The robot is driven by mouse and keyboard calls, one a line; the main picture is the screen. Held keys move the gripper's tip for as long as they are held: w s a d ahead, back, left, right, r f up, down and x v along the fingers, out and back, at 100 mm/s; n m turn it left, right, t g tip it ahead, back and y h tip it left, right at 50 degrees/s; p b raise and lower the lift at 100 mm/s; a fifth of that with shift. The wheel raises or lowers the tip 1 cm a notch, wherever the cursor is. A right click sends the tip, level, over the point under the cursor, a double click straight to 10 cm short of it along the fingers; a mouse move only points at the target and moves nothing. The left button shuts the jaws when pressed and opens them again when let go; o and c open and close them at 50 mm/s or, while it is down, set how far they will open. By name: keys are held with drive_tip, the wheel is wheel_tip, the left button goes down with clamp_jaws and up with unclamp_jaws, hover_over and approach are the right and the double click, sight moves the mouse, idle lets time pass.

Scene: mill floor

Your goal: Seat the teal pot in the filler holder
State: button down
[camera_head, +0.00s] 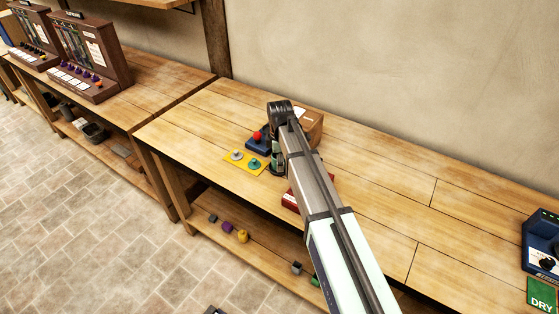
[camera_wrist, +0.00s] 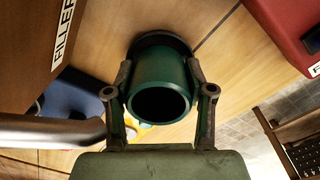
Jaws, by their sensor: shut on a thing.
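In the wrist view the teal pot (camera_wrist: 160,72) is between the two fingers of my gripper (camera_wrist: 159,82), which is shut on it. The pot's dark open mouth faces the camera. Its far end meets a dark round ring (camera_wrist: 181,43) on the wooden surface; I cannot tell whether the pot is in the ring or just above it. A wooden box with a FILLER label (camera_wrist: 62,40) stands just left of the pot. In the head view my gripper (camera_head: 277,160) is low over the bench beside the brown box (camera_head: 310,127), and my arm hides much of this area.
A blue unit with a red ball (camera_head: 257,142) and a yellow plate with two knobs (camera_head: 246,160) lie left of my gripper. A red box (camera_head: 290,201) is partly behind my arm; it shows at right in the wrist view (camera_wrist: 275,28). The bench's right side is largely clear.

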drive_tip(key=shift+f, duration=0.15)
drive_tip(key=shift+r+p, duration=0.55)
drive_tip(key=shift+r, duration=0.3)
idle(0.8)
drive_tip(key=shift+f+b, duration=0.35)
drive_tip(key=shift+f, duration=0.55)
idle(0.5)
drive_tip(key=c, duration=0.7)
unclamp_jaws()
drive_tip(key=shift+r, duration=0.1)
wheel_tip(320, 180, up, 11)
drive_tip(key=p, duration=0.6)
drive_tip(key=shift+s, duration=0.15)
